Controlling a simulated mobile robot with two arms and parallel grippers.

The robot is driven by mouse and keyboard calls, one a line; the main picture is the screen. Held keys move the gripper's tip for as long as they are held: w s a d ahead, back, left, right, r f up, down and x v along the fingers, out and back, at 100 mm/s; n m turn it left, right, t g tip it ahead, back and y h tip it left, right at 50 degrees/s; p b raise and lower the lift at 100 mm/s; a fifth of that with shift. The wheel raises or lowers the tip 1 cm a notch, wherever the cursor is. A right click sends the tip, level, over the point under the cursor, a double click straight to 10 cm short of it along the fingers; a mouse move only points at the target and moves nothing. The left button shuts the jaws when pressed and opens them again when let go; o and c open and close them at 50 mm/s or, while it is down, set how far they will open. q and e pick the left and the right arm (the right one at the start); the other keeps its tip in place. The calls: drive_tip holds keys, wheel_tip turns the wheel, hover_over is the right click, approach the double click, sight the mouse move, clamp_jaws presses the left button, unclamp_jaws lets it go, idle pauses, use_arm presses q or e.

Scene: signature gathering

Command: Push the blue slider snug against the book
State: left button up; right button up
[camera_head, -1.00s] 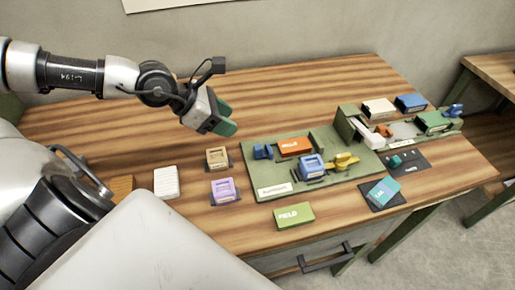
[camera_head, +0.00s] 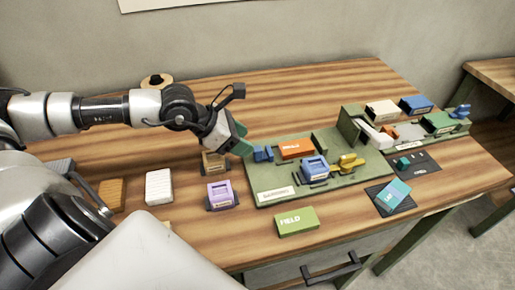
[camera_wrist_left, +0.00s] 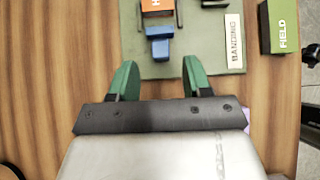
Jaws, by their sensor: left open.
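The small blue slider (camera_head: 263,154) sits on the left part of the green board (camera_head: 273,185), just left of the orange book (camera_head: 297,148). My left gripper (camera_head: 244,143) is open and empty, left of the slider. In the left wrist view its green fingertips (camera_wrist_left: 158,75) are apart, with the slider ahead between their lines. My right gripper is not in view.
A blue block (camera_head: 315,167) and a yellow clamp-like piece (camera_head: 351,161) stand on the board. A tan block (camera_head: 213,161), a purple block (camera_head: 220,194) and a green FIELD book (camera_head: 297,221) lie nearby. Bare wood lies behind the board.

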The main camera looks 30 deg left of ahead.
sight(258, 148)
use_arm(q)
drive_tip(key=shift+p+x, duration=0.35)
drive_tip(key=shift+x, duration=2.5)
clamp_jaws()
